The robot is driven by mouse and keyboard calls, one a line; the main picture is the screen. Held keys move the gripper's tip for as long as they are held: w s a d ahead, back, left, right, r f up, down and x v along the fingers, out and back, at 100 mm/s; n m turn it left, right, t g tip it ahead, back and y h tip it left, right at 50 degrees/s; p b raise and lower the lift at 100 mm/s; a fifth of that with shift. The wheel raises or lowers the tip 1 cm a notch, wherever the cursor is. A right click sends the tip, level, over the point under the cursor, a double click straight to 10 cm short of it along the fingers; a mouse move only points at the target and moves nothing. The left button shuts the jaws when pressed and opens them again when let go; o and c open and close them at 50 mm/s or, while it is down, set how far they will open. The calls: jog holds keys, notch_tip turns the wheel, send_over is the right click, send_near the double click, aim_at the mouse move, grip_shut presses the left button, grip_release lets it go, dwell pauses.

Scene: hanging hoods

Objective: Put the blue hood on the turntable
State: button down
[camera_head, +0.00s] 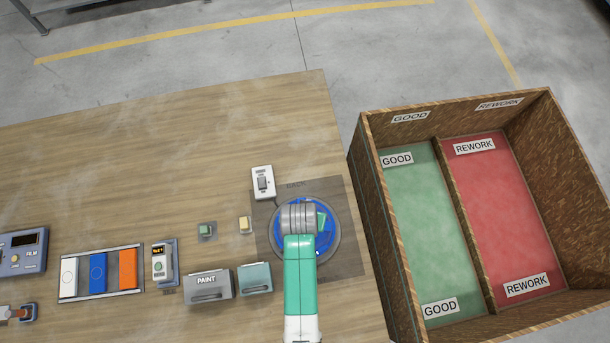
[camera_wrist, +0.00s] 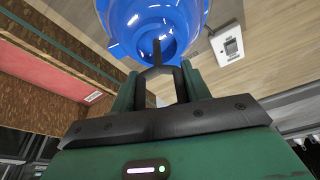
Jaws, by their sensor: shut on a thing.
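The blue hood (camera_head: 281,222) is at the turntable (camera_head: 338,240), a round grey disc on a dark square marked BACK. From above, the hood covers most of the disc, leaving a thin grey rim. My arm hides its middle. In the wrist view the shiny blue hood (camera_wrist: 180,12) fills the top middle. My gripper (camera_wrist: 159,73) is shut on the dark loop on the hood. I cannot tell whether the hood touches the disc or hangs just above it.
A switch box (camera_head: 263,182) stands just behind the turntable. Small green and yellow blocks, a PAINT box (camera_head: 207,285) and a teal box (camera_head: 254,278) lie to the left. A wooden crate (camera_head: 375,220) with GOOD and REWORK bays stands close on the right. The back of the table is clear.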

jog(key=shift+f+b, duration=0.45)
jog(key=shift+f, duration=0.15)
jog(key=c, duration=0.6)
grip_release()
jog(key=shift+r, duration=0.1)
